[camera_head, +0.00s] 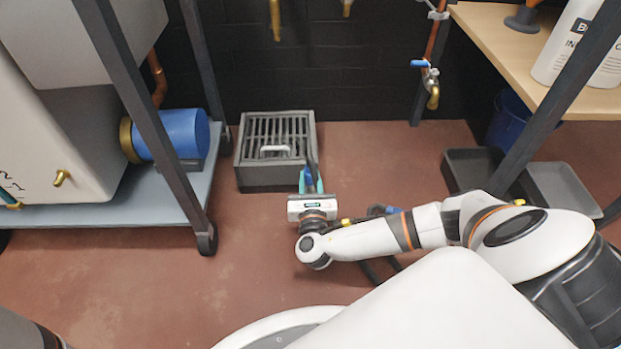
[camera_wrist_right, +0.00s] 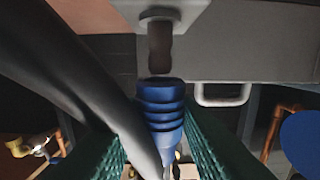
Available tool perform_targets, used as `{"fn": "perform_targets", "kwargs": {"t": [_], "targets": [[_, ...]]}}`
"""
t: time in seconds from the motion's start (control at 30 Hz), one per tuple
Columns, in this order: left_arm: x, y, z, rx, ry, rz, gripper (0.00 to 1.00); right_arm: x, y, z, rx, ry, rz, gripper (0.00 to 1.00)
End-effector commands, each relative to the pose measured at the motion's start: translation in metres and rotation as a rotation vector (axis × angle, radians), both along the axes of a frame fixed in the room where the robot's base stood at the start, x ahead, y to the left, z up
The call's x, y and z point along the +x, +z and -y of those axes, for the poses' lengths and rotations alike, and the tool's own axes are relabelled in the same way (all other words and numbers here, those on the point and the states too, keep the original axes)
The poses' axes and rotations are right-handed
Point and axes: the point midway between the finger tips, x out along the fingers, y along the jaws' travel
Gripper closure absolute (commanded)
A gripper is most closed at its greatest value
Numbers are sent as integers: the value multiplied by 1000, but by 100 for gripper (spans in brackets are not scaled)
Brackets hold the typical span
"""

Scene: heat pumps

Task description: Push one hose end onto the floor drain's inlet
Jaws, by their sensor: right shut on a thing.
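The floor drain (camera_head: 246,175) is a dark grey box with a slotted grate and a light handle, standing on the floor by the back wall. In the right wrist view its inlet (camera_wrist_right: 160,48) is a short dark stub coming from a pale plate. My right gripper (camera_head: 312,182) is at the drain's front right corner, its teal fingers shut on a blue ribbed hose end (camera_wrist_right: 160,105). A black hose (camera_wrist_right: 75,70) crosses the wrist view diagonally. My left gripper is out of view.
A wheeled rack (camera_head: 130,205) with a blue cylinder (camera_head: 180,135) stands at left. A wooden bench (camera_head: 500,45) and grey trays (camera_head: 560,185) are at right. Brass taps (camera_head: 433,95) hang on the back wall. Floor between rack and drain is clear.

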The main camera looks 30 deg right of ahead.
Motion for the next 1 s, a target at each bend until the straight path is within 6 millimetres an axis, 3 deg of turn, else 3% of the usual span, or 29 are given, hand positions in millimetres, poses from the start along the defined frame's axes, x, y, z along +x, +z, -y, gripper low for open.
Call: {"fn": "perform_targets", "kwargs": {"t": [1.0], "targets": [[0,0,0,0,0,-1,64,0,-9,0,-1,-1,0,100]]}}
